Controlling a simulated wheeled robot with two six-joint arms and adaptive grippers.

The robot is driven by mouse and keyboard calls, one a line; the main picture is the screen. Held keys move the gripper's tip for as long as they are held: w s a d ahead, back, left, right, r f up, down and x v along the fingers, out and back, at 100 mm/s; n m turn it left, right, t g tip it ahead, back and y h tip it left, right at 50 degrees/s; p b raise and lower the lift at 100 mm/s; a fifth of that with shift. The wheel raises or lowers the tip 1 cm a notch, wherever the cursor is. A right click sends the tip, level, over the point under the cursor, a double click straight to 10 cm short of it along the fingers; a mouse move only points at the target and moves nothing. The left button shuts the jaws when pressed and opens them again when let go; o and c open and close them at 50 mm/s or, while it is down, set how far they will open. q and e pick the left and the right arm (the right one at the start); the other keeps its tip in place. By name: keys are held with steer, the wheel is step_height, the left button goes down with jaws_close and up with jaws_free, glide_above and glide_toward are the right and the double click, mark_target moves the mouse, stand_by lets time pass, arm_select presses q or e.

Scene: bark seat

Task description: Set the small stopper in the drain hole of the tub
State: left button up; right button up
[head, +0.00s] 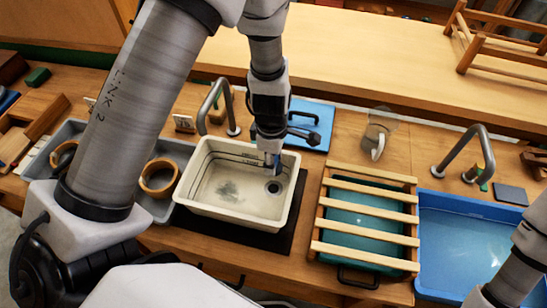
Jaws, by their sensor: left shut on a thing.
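The cream tub (193,188) stands left of centre on a dark mat and holds shallow, cloudy water with a dark patch in it. Its drain hole (274,187) shows as a dark ring in the right part of the tub floor. My left gripper (271,162) points down over the tub's right half, just above the drain hole in the picture. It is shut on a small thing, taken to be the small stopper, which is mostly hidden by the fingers. I cannot tell the gap between it and the hole. My right gripper is out of view; only part of that arm shows.
A blue board (309,114) with a dark object lies behind the tub. A tap (216,98) rises at the tub's back left. A slatted wooden rack (364,220) and a blue water basin (462,250) stand right. A grey tray (180,150) with wooden rings stands left.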

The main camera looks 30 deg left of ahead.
arm_select(q)
steer(key=b, duration=0.7)
glide_above(273, 189)
step_height(273, 189, down, 7)
steer(key=shift+w+a+r, duration=0.1)
steer(key=shift+f+b, duration=0.55)
steer(key=shift+f, duration=1)
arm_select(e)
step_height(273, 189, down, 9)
arm_select(q)
steer(key=shift+r, duration=0.1)
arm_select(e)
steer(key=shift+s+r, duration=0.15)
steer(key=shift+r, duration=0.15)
arm_select(q)
steer(key=shift+f, duration=0.35)
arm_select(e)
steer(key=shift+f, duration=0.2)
arm_select(q)
steer(key=o, duration=1.6)
steer(key=shift+c, duration=0.2)
step_height(273, 189, up, 7)
steer(key=p, duration=0.8)
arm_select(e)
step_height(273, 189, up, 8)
